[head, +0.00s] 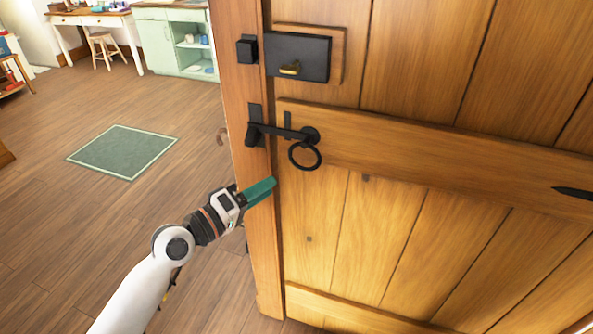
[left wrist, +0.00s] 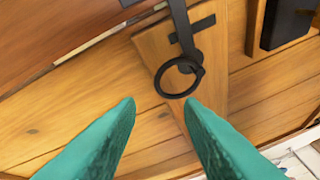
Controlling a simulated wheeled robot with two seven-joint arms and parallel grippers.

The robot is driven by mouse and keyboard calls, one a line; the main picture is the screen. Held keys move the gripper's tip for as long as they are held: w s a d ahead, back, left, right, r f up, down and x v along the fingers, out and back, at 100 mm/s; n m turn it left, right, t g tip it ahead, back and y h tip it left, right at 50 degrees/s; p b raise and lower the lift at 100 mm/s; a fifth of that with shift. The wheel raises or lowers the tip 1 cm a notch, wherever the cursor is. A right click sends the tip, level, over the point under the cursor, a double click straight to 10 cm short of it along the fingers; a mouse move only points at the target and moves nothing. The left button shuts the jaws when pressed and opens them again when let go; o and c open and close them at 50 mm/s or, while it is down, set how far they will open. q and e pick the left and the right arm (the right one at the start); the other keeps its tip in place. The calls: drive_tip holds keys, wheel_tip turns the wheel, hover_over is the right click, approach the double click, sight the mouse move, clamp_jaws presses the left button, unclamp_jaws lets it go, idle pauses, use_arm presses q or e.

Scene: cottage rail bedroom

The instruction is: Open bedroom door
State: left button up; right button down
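The wooden plank door (head: 400,215) fills the right of the head view, next to a wooden post (head: 262,235). Its black latch bar (head: 280,130) reaches across to a black catch on the post. A black ring handle (head: 305,155) hangs at the bar's right end. My left gripper (head: 268,186), with teal fingers, is below and left of the ring, apart from it. In the left wrist view the fingers are spread and empty, and the ring (left wrist: 180,77) is just beyond the gap between their tips. My right gripper is not in view.
A black lock box (head: 298,57) with a brass knob sits above the latch. Left of the post is open wooden floor with a green rug (head: 122,151). A white desk, a stool (head: 105,48) and a pale green cabinet (head: 175,40) stand at the back.

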sight(301, 168)
use_arm(q)
drive_tip(key=p+x, duration=0.1)
drive_tip(key=x, duration=0.8)
drive_tip(key=shift+w+d, duration=0.15)
drive_tip(key=shift+d, duration=0.15)
